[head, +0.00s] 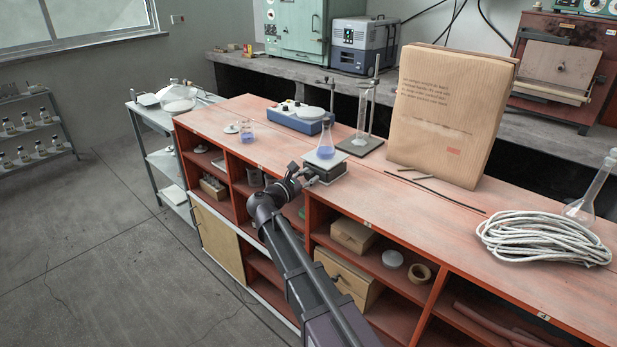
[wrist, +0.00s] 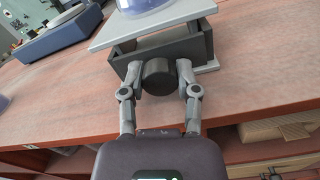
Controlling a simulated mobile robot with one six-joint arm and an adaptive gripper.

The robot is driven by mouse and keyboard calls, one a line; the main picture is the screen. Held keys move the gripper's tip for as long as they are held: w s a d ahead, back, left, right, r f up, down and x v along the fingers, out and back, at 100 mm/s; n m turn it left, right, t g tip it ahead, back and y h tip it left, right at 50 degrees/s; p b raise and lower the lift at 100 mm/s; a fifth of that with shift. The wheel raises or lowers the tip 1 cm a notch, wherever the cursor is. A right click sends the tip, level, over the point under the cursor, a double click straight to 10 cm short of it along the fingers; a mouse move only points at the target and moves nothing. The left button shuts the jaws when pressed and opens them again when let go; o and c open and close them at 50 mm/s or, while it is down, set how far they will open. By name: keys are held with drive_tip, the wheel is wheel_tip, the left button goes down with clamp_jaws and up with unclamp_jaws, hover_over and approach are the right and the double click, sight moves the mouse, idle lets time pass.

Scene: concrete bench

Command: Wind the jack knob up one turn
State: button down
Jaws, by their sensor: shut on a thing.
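The lab jack (head: 325,168) stands near the front edge of the red-brown bench top. A flask with blue liquid (head: 325,147) stands upright on its plate. In the wrist view, the jack's light top plate (wrist: 155,33) lies over a dark frame, with the flask's base (wrist: 140,6) on it. The dark round jack knob (wrist: 157,76) faces me. My gripper (wrist: 158,88) has one finger on each side of the knob and is shut on it. In the head view, my gripper (head: 300,177) meets the jack's front left side, and the knob is hidden there.
A blue stirrer device (head: 298,118) and a beaker (head: 246,132) stand left of the jack. A stand with a glass cylinder (head: 361,125) is close behind it. Open shelves are below.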

idle(0.4)
drive_tip(key=shift+c, duration=1.7)
unclamp_jaws()
drive_tip(key=shift+w+d, duration=0.1)
drive_tip(key=v, duration=1.2)
